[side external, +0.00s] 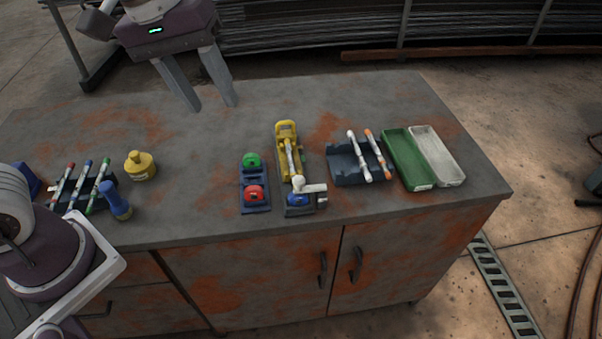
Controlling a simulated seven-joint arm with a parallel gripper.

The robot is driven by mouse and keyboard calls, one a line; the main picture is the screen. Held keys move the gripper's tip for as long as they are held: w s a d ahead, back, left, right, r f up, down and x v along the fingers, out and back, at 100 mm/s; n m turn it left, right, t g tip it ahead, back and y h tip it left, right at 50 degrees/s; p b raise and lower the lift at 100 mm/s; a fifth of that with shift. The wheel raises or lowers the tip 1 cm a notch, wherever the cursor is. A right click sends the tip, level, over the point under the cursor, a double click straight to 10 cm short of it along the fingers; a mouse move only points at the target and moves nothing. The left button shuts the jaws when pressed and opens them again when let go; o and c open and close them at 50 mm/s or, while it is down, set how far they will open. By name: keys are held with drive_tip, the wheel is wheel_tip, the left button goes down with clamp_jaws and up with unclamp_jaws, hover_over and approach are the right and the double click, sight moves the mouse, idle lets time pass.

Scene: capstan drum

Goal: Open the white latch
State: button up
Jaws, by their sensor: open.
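A yellow fixture (286,130) stands near the middle of the bench, with a white bar-like piece (293,158) running along it. At its front is a dark base with a blue part (298,199) and a white lever-like piece (314,188) sticking out to the right; this looks like the white latch, but it is too small to be sure. I cannot tell whether it is closed. My gripper (211,107) is open and empty, over the back of the bench, left of and behind the yellow fixture. It touches none of these things.
A blue panel with green and red buttons (254,182) stands just left of the fixture. A rack (350,164) with white and orange-tipped rods, a green tray (407,160) and a white tray (438,157) are to the right. A yellow bottle (140,166) and pens (80,187) are left.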

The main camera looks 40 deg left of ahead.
drive_tip(key=w+d+f+n+g, duration=0.1)
drive_tip(key=w+d+f+n, duration=0.15)
drive_tip(key=w+f, duration=0.2)
drive_tip(key=n+g+y, duration=0.1)
drive_tip(key=n+g, duration=0.1)
drive_tip(key=n, duration=0.2)
hover_over(299, 177)
drive_tip(key=shift+m, duration=0.25)
wheel_tip(299, 177, down, 10)
drive_tip(key=shift+s+f, duration=0.1)
drive_tip(key=shift+f, duration=0.1)
wheel_tip(299, 177, down, 7)
clamp_jaws()
